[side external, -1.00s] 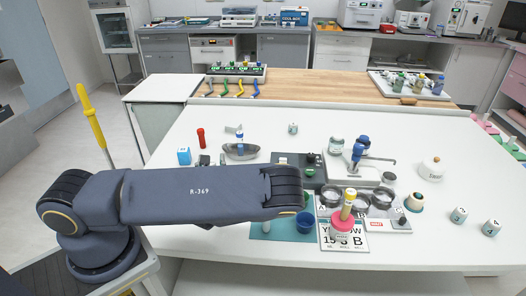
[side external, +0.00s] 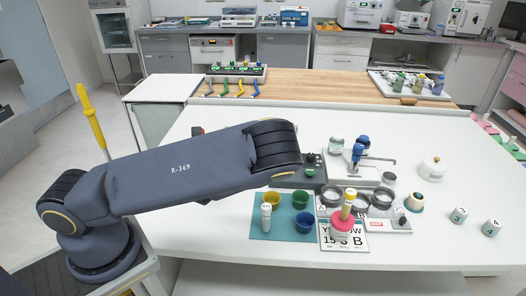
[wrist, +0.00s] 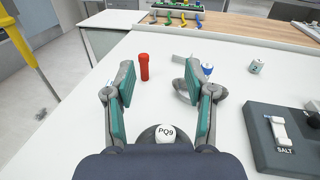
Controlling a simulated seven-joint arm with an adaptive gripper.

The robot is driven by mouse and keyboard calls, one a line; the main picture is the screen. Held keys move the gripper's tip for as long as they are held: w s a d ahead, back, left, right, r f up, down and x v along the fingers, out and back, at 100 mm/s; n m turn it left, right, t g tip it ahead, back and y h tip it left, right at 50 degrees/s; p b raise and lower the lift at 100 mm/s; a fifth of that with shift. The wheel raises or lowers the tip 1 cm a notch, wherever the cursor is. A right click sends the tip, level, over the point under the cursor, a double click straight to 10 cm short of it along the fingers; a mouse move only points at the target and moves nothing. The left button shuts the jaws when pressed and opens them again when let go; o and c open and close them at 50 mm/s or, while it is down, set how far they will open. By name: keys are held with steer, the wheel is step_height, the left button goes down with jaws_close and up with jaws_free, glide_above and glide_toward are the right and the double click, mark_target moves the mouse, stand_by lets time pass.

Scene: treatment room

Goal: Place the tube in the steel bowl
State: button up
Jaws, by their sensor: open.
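A red tube (wrist: 144,67) with a darker red cap stands upright on the white table in the wrist view. It appears between my fingers, closer to the left one and beyond the tips.
A white object marked PQ9 (wrist: 166,132) sits low between my fingers. A blue-topped item (wrist: 207,68) is near the bowl. A dark block marked SALT (wrist: 284,140) stands at right. A teal mat (side external: 258,236) holds coloured cups and a white tube. Table around the red tube is mostly clear.

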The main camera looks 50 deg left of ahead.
steer(key=n, duration=0.2)
steer(key=r+n+g+h, duration=0.1)
steer(key=shift+w+n, duration=0.4)
steer(key=w+d+r+n+t+h, duration=0.35)
steer(key=d+r+n+h, duration=0.75)
steer(key=d+r, duration=0.4)
steer(key=s+d+r+n+h, duration=0.1)
steer(key=s+d+r+h, duration=0.3)
steer(key=s+r, duration=0.2)
steer(key=s+f+n+g, duration=0.2)
steer(key=s+n+g, duration=0.1)
steer(key=s, duration=0.3)
steer(key=s+f+n+g+y, duration=0.1)
steer(key=s+f+n+g, duration=0.2)
steer(key=s+n, duration=0.2)
steer(key=shift+s+d+f, duration=0.15)
steer(key=shift+s+f, duration=0.15)
steer(key=shift+s, duration=0.1)
